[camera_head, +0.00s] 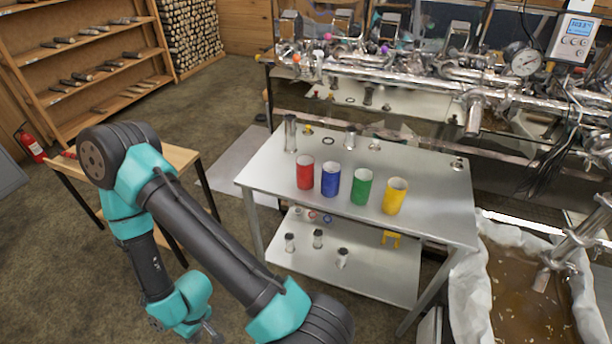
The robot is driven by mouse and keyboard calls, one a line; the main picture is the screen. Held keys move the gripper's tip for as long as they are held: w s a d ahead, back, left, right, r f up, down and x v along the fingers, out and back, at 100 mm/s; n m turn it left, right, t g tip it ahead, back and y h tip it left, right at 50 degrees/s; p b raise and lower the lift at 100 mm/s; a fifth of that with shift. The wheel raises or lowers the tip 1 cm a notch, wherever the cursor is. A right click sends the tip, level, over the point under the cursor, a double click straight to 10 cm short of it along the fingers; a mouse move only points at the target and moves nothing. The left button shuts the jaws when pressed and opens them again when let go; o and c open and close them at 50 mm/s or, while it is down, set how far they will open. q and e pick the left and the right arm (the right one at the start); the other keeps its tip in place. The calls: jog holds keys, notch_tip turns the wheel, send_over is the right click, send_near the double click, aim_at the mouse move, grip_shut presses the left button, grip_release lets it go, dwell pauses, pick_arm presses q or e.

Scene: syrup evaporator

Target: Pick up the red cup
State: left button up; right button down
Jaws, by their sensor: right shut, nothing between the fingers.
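The red cup (305,175) stands upright on the top of a metal table (437,225), at the left end of a row of cups. It is open at the top and nothing touches it. My right gripper (209,333) is at the bottom edge of the view, low and to the left of the table, well apart from the cup. Only a small part of it shows; it is shut and empty. My left gripper is not in view.
Blue (331,181), green (361,188) and yellow (394,197) cups stand to the right of the red one. A metal cylinder (290,133) stands behind it. A wooden table (179,155) is at left. A syrup basin (525,300) is at right. The table's front strip is clear.

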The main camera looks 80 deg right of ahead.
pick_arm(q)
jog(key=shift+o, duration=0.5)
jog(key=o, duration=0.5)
